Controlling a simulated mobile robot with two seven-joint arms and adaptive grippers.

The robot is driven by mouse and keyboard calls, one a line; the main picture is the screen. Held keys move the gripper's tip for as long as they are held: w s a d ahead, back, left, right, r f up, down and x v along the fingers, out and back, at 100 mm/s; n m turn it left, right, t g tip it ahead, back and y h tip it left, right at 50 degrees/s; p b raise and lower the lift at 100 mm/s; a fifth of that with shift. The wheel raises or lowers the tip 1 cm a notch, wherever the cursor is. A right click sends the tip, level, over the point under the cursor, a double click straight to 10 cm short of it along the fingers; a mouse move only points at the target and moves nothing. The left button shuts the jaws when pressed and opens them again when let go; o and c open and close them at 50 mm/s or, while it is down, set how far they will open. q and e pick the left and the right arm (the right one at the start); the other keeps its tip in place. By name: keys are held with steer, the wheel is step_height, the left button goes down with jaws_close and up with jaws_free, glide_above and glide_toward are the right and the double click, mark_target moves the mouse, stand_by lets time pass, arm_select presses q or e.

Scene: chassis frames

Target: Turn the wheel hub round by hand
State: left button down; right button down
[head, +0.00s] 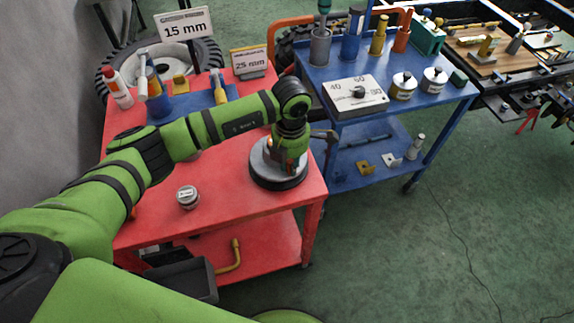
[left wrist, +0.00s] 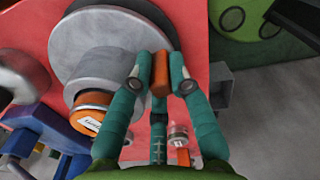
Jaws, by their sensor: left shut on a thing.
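The wheel hub (head: 262,165) is a round grey disc on a black base, at the front right corner of the red table (head: 235,165). In the left wrist view the grey disc (left wrist: 78,40) with its dark rim fills the upper left. My left gripper (head: 291,167) points down over the hub and hides part of it. In the left wrist view my left gripper (left wrist: 160,75) has its teal fingers closed on a small orange piece (left wrist: 160,74) beside the disc. Whether this piece is fixed to the hub is hard to tell. My right gripper is not in view.
A small jar (head: 187,197) stands on the red table. Signs, bottles and a blue tray (head: 185,104) are at its back. A blue cart (head: 440,92) with a dial box (head: 354,96) and weights stands to the right. Green floor (head: 430,240) lies open at front right.

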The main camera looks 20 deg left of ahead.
mark_target(302, 161)
arm_select(q)
steer(key=shift+w+d+f+n+b, duration=0.1)
steer(key=shift+w+d+n+b, duration=0.3)
steer(key=shift+n+b, duration=0.4)
steer(key=shift+w+d+f+n+b, duration=0.1)
steer(key=shift+w+d+n+b, duration=0.35)
steer(key=shift+n, duration=0.65)
steer(key=shift+w+d+n+b, duration=0.1)
steer(key=shift+w+n+b, duration=0.25)
steer(key=shift+n, duration=0.25)
steer(key=shift+w+n+b, duration=0.2)
steer(key=shift+n+b, duration=0.25)
steer(key=shift+n, duration=0.15)
steer(key=shift+w+r+n+b, duration=0.1)
steer(key=shift+w+n+b, duration=0.35)
steer(key=shift+n, duration=0.35)
steer(key=shift+w+n, duration=0.15)
steer(key=shift+n, duration=0.15)
steer(key=c, duration=1.2)
jaws_free()
steer(key=shift+d+r, duration=0.1)
steer(key=shift+w+r, duration=0.1)
steer(key=shift+r, duration=0.4)
step_height(302, 161, up, 11)
